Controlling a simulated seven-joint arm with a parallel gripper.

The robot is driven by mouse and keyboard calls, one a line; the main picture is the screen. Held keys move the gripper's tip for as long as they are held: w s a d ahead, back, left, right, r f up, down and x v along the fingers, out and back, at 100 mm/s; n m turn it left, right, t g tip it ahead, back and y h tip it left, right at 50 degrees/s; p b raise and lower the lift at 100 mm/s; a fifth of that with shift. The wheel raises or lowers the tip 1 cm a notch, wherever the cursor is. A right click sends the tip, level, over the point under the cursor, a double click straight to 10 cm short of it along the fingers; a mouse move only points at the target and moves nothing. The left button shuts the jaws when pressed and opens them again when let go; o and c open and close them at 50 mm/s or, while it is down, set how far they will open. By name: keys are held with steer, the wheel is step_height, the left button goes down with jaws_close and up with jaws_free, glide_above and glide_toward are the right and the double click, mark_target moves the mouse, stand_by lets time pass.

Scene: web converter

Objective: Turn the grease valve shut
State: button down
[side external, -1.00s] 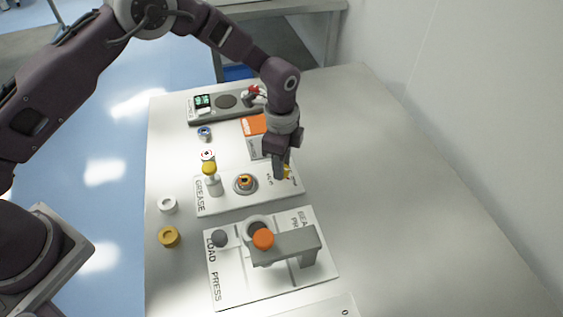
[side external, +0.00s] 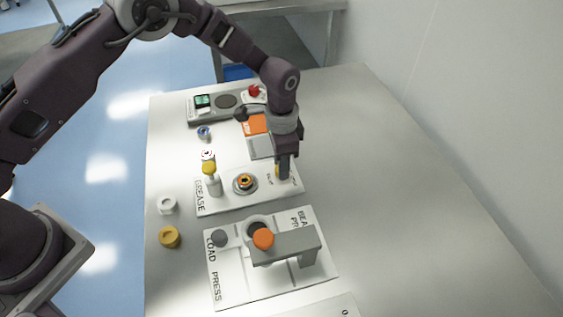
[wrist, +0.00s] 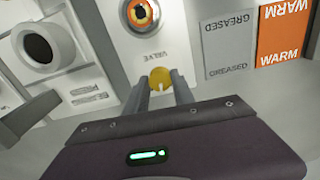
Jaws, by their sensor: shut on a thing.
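The yellow grease valve handle (wrist: 159,76) stands on the white grease plate (side external: 235,204), beside the printed word VALVE in the wrist view. My gripper (wrist: 160,92) points down at the plate and is shut on the handle, with one finger on each side. In the side view my gripper (side external: 283,174) hides most of the handle; only a sliver of yellow shows at its left. The rest of the valve is hidden.
A round seat with an orange ring (side external: 245,182) and a yellow-topped post (side external: 210,175) stand left on the plate. The bearing press (side external: 285,245) stands in front. Orange WARM (side external: 254,124) and grey GREASED (side external: 260,147) pads lie behind. The table's right side is clear.

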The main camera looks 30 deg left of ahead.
steer(key=n, duration=0.9)
steer(key=shift+n, duration=0.3)
stand_by(0.3)
steer(key=c, duration=1.1)
jaws_free()
steer(key=shift+o, duration=0.2)
step_height(320, 180, up, 7)
steer(key=shift+r, duration=0.1)
